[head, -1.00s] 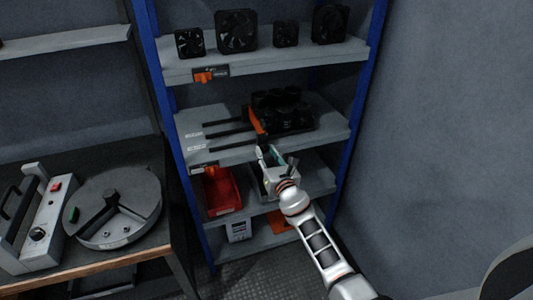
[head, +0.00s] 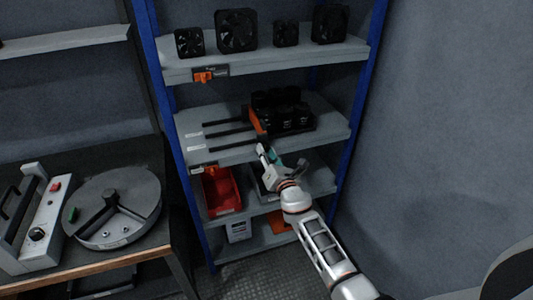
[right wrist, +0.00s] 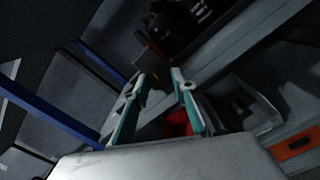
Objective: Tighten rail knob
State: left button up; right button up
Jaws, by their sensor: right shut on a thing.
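A black capacitor bank (head: 284,112) with an orange front plate (head: 257,121) sits on the middle shelf, with several dark rails (head: 228,134) running out to its left. My right gripper (head: 268,151) is at the shelf's front edge, just below the near end of the orange plate. Its teal-lined fingers (right wrist: 159,76) stand apart in the right wrist view, shut on a small dark thing at the tips that I take to be the rail knob. The knob is too dark and small to make out, and its turn cannot be seen. My left gripper is out of view.
Several black fans (head: 237,30) stand on the top shelf. A red bin (head: 221,190) and a grey bin (right wrist: 243,103) sit on the shelf below the gripper. A blue post (head: 357,100) is close on the right. A bench (head: 95,265) with a round device (head: 112,208) is at left.

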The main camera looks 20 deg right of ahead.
jog(key=shift+f+m, duration=0.1)
jog(key=shift+m, duration=8.2)
jog(key=o, duration=1.1)
jog(key=s, duration=1.2)
jog(key=shift+d, duration=0.2)
